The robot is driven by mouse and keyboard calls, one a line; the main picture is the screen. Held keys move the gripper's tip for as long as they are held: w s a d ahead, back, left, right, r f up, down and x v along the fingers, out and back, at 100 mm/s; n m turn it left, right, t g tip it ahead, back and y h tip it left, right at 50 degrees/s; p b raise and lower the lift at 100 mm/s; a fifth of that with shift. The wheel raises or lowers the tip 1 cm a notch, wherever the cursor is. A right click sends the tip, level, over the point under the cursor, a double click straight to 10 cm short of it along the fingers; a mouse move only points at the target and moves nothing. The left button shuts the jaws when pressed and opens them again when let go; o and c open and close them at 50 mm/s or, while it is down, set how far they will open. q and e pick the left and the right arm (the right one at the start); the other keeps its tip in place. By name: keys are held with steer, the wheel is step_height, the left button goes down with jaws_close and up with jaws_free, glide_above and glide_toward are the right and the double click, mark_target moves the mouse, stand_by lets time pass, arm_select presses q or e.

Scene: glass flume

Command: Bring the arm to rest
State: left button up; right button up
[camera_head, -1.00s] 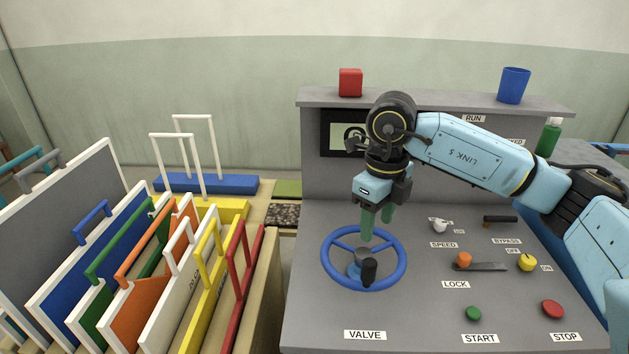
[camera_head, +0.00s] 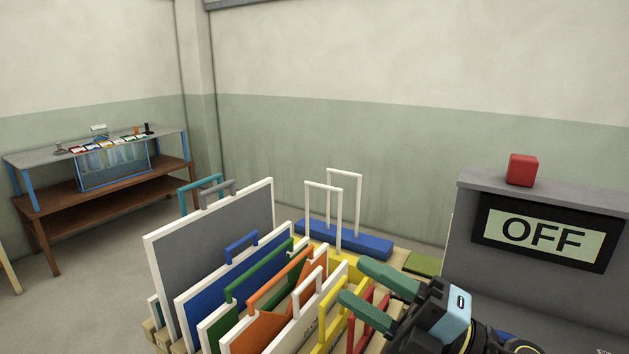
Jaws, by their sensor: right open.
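My right gripper (camera_head: 366,290) shows at the lower middle right of the head view, with two green fingers apart and nothing between them. Its fingers point left, in front of the red and yellow panels of the rack. Whether they touch anything cannot be told. The rest of my right arm runs out of the bottom edge. My left gripper is not in view.
A rack of upright panels with handles, among them a grey panel (camera_head: 214,262), stands left of the gripper. At right is a console with an OFF display (camera_head: 543,235) and a red block (camera_head: 522,169) on top. A brown bench (camera_head: 110,205) stands far left.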

steer(key=w+d+f+m+t+h, duration=0.1)
steer(key=w+d+m+t+h, duration=0.3)
steer(key=m+t+h, duration=0.6)
steer(key=s+d+f+m+g+h, duration=0.2)
steer(key=d+f+m+h, duration=0.3)
steer(key=f+m, duration=0.3)
steer(key=s+d+f+m+g+h, duration=0.2)
steer(key=d+f+m+g+h, duration=0.1)
steer(key=d+f+m+h, duration=0.4)
steer(key=s+f+m+g+y, duration=0.2)
steer(key=s+f+m+g, duration=0.2)
steer(key=s+f+g, duration=1)
steer(key=s+f+t+b, duration=0.1)
steer(key=s+f, duration=0.2)
steer(key=f, duration=1.2)
steer(key=s+f+b, duration=0.2)
steer(key=s+f, duration=0.2)
steer(key=f, duration=1.1)
steer(key=s+d+f+b, duration=0.1)
steer(key=s+d+f, duration=0.1)
steer(key=s+f, duration=1.4)
steer(key=shift+g, duration=0.4)
